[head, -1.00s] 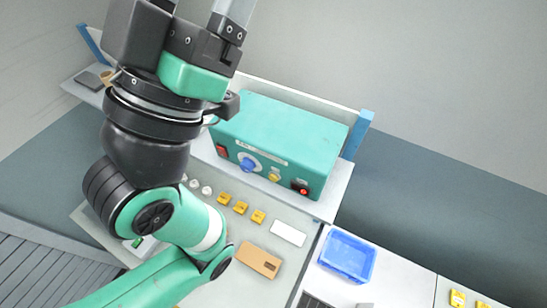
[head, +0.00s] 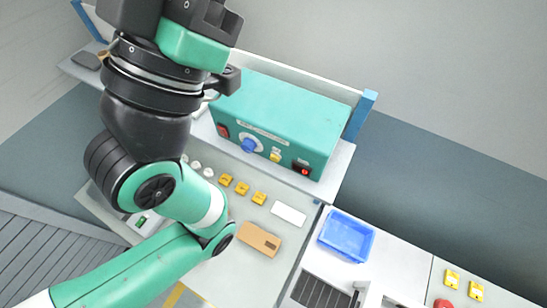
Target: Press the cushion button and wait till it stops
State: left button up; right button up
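Three yellow buttons (head: 242,188) sit in a row on the grey bench panel, in front of a teal blower box (head: 275,120). Their labels are too small to read, so I cannot tell which, if any, is the cushion button. Two more yellow buttons (head: 452,279) and part of a red button (head: 442,304) show on the white surface at the lower right. My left arm rises over the left of the bench. The body of my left gripper (head: 205,14) is at the top edge, its fingertips out of frame and away from the buttons. My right gripper is not seen.
The box front has a red switch (head: 223,130), a blue knob (head: 249,145) and a red-lit switch (head: 302,167). A grey vent (head: 318,292) is at the bottom.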

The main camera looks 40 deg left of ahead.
pick_arm(q)
grip_shut()
dwell(1.3)
